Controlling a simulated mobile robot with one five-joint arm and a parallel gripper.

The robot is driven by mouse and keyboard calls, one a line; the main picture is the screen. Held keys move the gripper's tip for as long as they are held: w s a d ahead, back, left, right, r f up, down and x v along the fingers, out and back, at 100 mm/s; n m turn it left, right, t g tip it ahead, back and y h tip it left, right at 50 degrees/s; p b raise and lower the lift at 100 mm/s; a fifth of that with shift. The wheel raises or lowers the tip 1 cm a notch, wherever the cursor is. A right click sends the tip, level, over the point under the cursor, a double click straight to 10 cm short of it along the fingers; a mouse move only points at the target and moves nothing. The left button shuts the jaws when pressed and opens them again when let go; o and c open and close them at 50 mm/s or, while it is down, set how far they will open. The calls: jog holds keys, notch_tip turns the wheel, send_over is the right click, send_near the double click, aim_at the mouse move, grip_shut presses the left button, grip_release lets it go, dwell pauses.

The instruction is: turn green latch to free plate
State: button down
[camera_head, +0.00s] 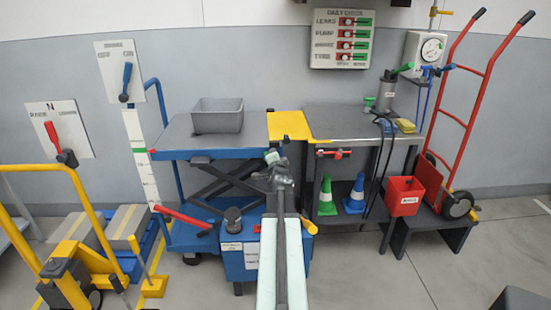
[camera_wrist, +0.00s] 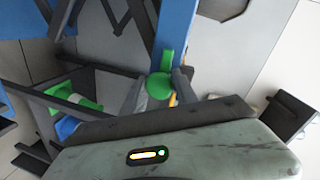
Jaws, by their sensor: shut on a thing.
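The green latch (camera_wrist: 161,86) shows in the wrist view as a round green knob with a short green arm (camera_wrist: 167,58), against a blue edge. My gripper (camera_wrist: 159,90) has its two grey fingers on either side of the knob, shut on it. In the head view my gripper (camera_head: 274,170) is at the front of the gap between the blue lift table and the dark bench, and mostly hides the latch. The yellow plate (camera_head: 289,125) lies flat, bridging the lift table and the bench.
A grey bin (camera_head: 217,116) stands on the lift table (camera_head: 178,137). A red handle (camera_head: 336,153) is on the bench (camera_head: 352,123) front. Cones (camera_head: 327,198), a red bucket (camera_head: 405,196) and a red hand truck (camera_head: 470,120) stand right. A yellow pallet jack (camera_head: 66,265) is left.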

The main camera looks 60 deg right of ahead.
jog(key=shift+a+f+n, duration=0.15)
jog(key=shift+n, duration=0.15)
dwell(0.4)
jog(key=c, duration=1)
grip_release()
jog(key=shift+w, duration=0.1)
